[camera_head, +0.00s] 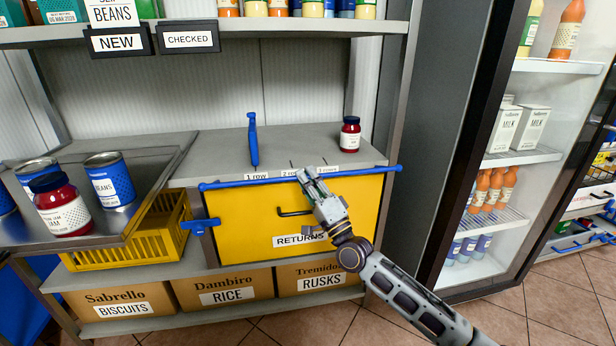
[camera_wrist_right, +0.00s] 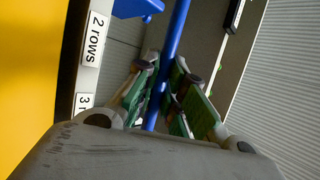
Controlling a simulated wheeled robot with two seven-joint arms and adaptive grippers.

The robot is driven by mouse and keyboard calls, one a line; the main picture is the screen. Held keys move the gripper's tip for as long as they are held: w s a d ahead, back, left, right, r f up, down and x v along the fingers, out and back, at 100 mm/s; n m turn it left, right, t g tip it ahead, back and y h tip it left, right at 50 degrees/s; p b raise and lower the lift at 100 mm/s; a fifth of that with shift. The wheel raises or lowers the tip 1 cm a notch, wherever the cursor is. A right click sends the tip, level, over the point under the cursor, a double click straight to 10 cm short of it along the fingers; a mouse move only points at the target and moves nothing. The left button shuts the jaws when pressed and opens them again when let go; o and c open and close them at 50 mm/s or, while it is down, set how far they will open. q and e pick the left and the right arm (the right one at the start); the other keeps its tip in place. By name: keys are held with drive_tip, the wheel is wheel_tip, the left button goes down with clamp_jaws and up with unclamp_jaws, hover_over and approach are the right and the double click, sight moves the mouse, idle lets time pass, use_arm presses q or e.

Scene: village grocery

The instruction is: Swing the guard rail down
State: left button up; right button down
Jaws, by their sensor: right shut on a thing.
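The guard rail (camera_head: 250,182) is a long blue bar running across the front edge of the middle shelf, above the yellow returns drawer. It lies close to level, tilted slightly up to the right. My right gripper (camera_head: 313,178) is shut on the rail just right of its middle. In the right wrist view the blue rail (camera_wrist_right: 177,38) passes between the two fingers of my right gripper (camera_wrist_right: 166,100). The fingers hide a short part of the rail. My left gripper is not in view.
A metal tray (camera_head: 130,222) with cans and a jar is left. An open fridge (camera_head: 500,160) stands right.

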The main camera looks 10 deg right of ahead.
drive_tip(key=shift+f+n+y+p, duration=0.3)
drive_tip(key=shift+f, duration=0.2)
wheel_tip(320, 180, down, 2)
drive_tip(key=n+y+b, duration=0.1)
drive_tip(key=y, duration=0.1)
drive_tip(key=n+y, duration=0.2)
drive_tip(key=shift+s+d+f+b, duration=0.1)
drive_tip(key=shift+d+f+b, duration=0.05)
drive_tip(key=shift+b, duration=0.2)
drive_tip(key=shift+f+n+y, duration=0.25)
drive_tip(key=shift+n+y, duration=0.25)
drive_tip(key=shift+n, duration=0.1)
drive_tip(key=c, duration=1.5)
unclamp_jaws()
drive_tip(key=shift+f, duration=0.1)
